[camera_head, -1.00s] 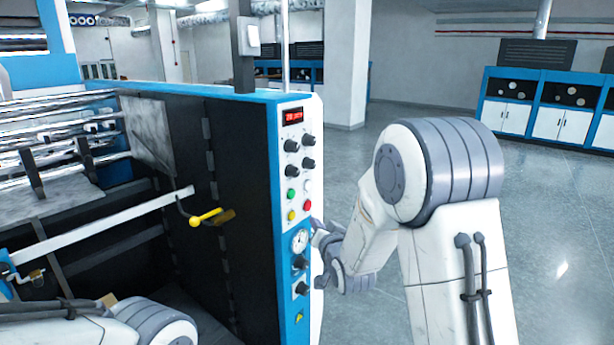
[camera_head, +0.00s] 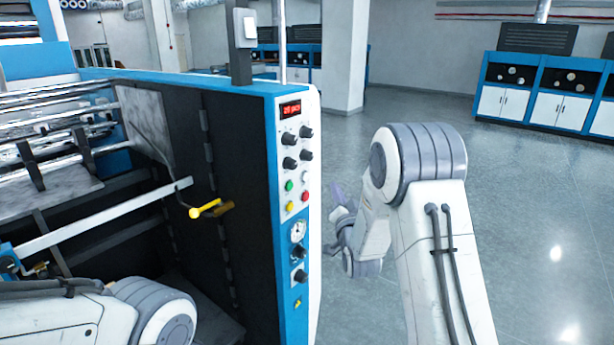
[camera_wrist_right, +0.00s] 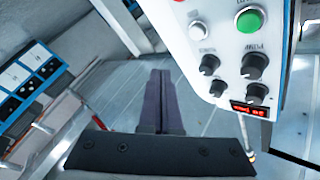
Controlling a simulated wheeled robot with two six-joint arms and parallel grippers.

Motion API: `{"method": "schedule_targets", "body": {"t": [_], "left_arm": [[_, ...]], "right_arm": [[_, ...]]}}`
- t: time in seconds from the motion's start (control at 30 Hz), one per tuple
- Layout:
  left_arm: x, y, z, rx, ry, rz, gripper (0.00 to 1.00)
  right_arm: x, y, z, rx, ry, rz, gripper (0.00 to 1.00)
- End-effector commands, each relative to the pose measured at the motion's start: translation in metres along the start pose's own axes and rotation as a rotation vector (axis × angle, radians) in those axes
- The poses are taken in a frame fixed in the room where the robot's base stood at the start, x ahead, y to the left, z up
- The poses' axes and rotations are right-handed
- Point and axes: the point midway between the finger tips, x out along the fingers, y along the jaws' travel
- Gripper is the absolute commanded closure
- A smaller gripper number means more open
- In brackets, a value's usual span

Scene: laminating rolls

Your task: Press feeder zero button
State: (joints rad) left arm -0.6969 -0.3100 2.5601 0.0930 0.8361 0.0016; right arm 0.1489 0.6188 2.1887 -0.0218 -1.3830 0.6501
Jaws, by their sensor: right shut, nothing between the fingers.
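The control panel (camera_head: 296,150) is a white strip on the end of the blue and black machine. It carries a green button (camera_head: 289,186), a pale button (camera_head: 306,169), a yellow button (camera_head: 289,206) and a red button (camera_head: 305,196). I cannot read which one is labelled feeder zero. The wrist view shows the panel inverted, with the green button (camera_wrist_right: 250,19) and pale button (camera_wrist_right: 195,30). My right gripper (camera_head: 336,193) is shut and empty, apart from the panel on its right. Its closed fingers (camera_wrist_right: 160,73) show in the wrist view. My left gripper is out of view.
Above the buttons are a lit red display (camera_head: 290,109) and several black knobs (camera_head: 306,132); a gauge (camera_head: 298,230) sits below. A yellow-handled lever (camera_head: 206,208) sticks out inside the machine. The floor (camera_head: 510,215) to the right is clear.

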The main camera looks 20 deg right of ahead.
Motion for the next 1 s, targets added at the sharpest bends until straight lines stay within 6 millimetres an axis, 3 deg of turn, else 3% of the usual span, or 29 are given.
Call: {"method": "schedule_targets", "body": {"t": [0.23,0.4,1.0], "left_arm": [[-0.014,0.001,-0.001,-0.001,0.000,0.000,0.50],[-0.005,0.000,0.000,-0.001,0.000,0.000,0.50],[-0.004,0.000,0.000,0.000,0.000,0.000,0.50]], "right_arm": [[0.025,-0.021,0.018,0.001,-0.003,-0.001,1.00],[0.037,-0.027,0.029,0.001,-0.001,-0.001,1.00],[0.044,-0.032,0.033,0.001,-0.002,0.001,1.00]]}}
